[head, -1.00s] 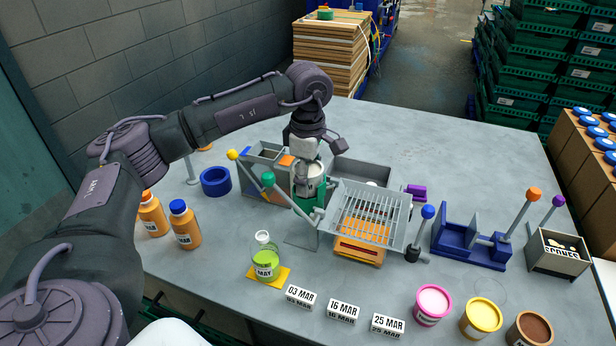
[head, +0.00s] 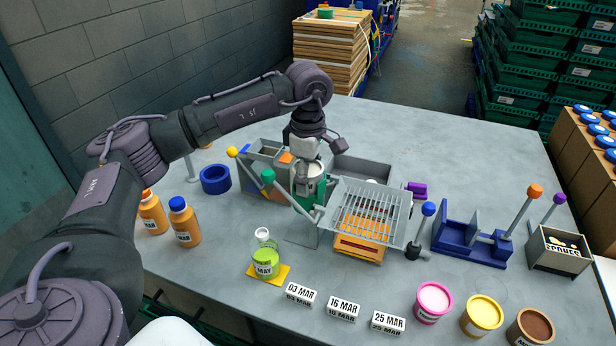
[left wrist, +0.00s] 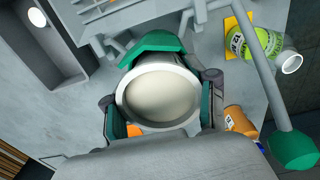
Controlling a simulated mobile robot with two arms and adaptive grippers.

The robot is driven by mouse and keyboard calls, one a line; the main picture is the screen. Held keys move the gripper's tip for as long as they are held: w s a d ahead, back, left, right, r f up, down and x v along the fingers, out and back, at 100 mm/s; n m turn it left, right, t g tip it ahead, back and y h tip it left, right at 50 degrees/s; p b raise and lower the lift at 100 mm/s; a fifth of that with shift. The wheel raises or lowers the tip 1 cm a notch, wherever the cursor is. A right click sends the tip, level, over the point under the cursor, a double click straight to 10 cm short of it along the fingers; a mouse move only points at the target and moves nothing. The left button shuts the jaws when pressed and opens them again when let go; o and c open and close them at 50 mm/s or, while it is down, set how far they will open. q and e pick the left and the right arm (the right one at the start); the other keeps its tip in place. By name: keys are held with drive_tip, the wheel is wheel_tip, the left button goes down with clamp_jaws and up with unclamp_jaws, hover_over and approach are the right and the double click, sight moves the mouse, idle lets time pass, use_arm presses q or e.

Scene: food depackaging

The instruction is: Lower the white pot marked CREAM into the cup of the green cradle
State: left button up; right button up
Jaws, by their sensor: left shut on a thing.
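The white pot (head: 311,170) is in the fingers of my left gripper (head: 308,178), upright, and sits low in the green cradle (head: 302,232). In the left wrist view I look down on the pot's round pale top (left wrist: 158,96). The left gripper (left wrist: 158,100) is shut on the pot, with a finger on each side. Green cradle walls (left wrist: 152,46) curve around the pot's far side and show beside the fingers. The CREAM marking cannot be read, and whether the pot's base touches the cup floor is hidden. My right gripper is not in view.
A grey grate (head: 370,213) stands just right of the cradle, and a green-knobbed lever (head: 268,176) leans at its left. A green bottle (head: 265,262) on a yellow pad is in front. A blue ring (head: 215,180) lies to the left. The front centre of the table holds date blocks (head: 343,311).

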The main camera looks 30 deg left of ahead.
use_arm(q)
drive_tip(key=o, duration=1.3)
drive_tip(key=shift+o, duration=0.2)
wheel_tip(320, 180, up, 12)
drive_tip(key=shift+r, duration=0.1)
